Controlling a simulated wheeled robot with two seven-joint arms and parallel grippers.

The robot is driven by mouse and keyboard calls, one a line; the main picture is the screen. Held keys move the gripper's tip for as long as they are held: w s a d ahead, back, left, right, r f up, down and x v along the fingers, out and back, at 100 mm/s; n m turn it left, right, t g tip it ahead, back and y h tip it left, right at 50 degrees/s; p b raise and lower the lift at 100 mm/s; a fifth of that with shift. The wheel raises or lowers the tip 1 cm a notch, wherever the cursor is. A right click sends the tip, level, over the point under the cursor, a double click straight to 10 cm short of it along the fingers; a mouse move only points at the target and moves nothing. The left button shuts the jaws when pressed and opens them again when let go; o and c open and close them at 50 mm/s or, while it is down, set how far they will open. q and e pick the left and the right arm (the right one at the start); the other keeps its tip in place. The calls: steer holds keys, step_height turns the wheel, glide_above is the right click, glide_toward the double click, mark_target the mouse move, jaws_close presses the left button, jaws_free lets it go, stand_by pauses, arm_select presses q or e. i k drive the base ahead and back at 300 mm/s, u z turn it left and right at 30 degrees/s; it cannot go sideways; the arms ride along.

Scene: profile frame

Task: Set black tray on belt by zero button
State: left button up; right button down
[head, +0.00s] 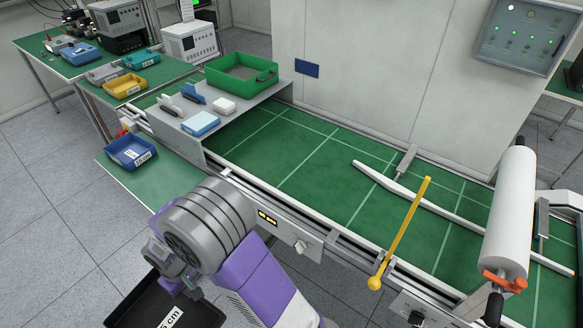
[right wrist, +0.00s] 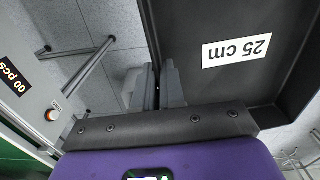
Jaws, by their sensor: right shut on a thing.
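The black tray (head: 136,307), with a white "25 cm" label, hangs at the lower left of the head view, off the belt. My right gripper (head: 187,283) is shut on its edge. In the right wrist view the fingers (right wrist: 162,88) pinch the tray's wall, and the tray (right wrist: 186,55) is tilted. The green belt (head: 315,165) with pale grid lines lies beyond my arm. A small round button (right wrist: 52,115) sits on the grey panel beside a "00 pcs" display; its label is too small to read. A matching knob (head: 300,246) shows on the belt's front rail. My left gripper is not in view.
A grey shelf (head: 240,118) over the belt's left end bears a green crate (head: 241,82) and small boxes. A yellow rod (head: 405,225) and white roller (head: 510,205) stand over the right part. A blue bin (head: 130,152) stands at left. The belt's middle is clear.

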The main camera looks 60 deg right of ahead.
mark_target(286, 165)
steer(key=z, duration=1.45)
